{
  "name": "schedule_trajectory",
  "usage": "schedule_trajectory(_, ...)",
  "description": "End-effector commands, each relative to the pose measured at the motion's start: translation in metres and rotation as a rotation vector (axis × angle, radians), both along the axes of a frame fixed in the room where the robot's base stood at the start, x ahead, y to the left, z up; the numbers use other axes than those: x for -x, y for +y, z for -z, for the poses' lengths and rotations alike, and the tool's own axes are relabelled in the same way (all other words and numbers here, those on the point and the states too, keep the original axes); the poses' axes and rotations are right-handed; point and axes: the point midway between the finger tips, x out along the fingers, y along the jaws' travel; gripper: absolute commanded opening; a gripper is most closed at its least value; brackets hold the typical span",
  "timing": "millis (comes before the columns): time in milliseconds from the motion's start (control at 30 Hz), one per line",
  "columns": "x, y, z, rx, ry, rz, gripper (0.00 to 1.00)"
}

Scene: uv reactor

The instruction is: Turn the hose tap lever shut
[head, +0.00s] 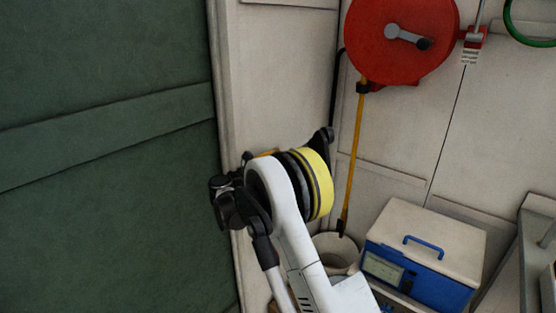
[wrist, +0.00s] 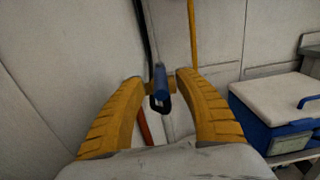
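A blue lever (wrist: 160,82), which looks like the hose tap lever, shows in the wrist view against the pale wall. A dark loop shows at its near end. My gripper (wrist: 158,78) has two orange-yellow fingers, spread apart on either side of the lever in the picture. There are gaps on both sides, and I cannot tell whether the lever is within their depth. In the head view my arm hides the lever and most of my gripper.
A red hose reel (head: 385,45) hangs on the wall, with a yellow hose (head: 354,160) running down to a pale bucket (head: 337,250). A green panel (head: 100,160) fills the left.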

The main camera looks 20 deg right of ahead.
Motion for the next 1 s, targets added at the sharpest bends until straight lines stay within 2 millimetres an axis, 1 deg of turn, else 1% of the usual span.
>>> schedule_trajectory(67,0.001,0.001,0.0,0.0,0.0,0.0,0.4)
schedule_trajectory(167,0.004,0.009,0.0,0.0,0.0,-0.001,0.4)
schedule_trajectory(267,0.011,0.025,0.0,0.0,0.0,-0.003,0.4)
schedule_trajectory(500,0.035,0.073,0.0,0.0,0.0,-0.003,0.4)
schedule_trajectory(633,0.045,0.093,0.0,0.0,0.0,-0.003,0.4)
schedule_trajectory(800,0.052,0.106,0.0,0.0,0.0,0.0,0.4)
schedule_trajectory(1000,0.053,0.108,0.0,0.0,0.0,0.0,0.4)
